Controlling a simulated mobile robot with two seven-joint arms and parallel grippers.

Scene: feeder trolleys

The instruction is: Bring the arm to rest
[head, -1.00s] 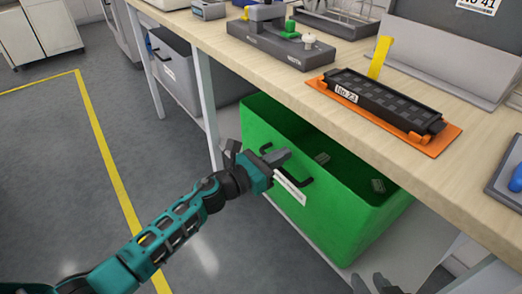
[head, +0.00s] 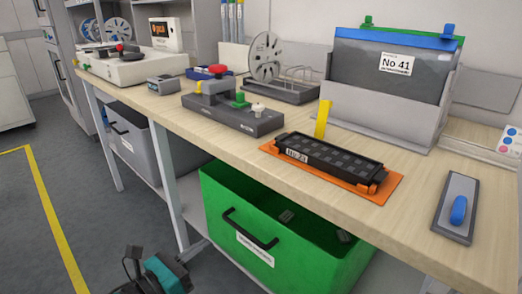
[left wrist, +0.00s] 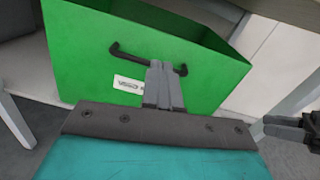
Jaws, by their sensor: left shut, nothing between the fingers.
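My left gripper (head: 176,266) is low at the bottom edge of the head view, in front of and left of the green bin (head: 225,208). In the left wrist view its two grey fingers (left wrist: 160,82) are together and empty. They overlap the bin's black handle and white label in that picture, and I cannot tell the gap to the bin. A dark part of what looks like my right gripper (left wrist: 292,128) shows at the right edge of the left wrist view. Its finger opening cannot be made out. It is out of the head view.
The wooden bench (head: 330,195) runs above the green bin. It bears an orange tray (head: 385,188) with a black rack, a grey fixture (head: 232,118) and a grey folder holder (head: 385,115). A grey bin (head: 130,140) sits under the bench. Grey floor (head: 90,215) is open at left.

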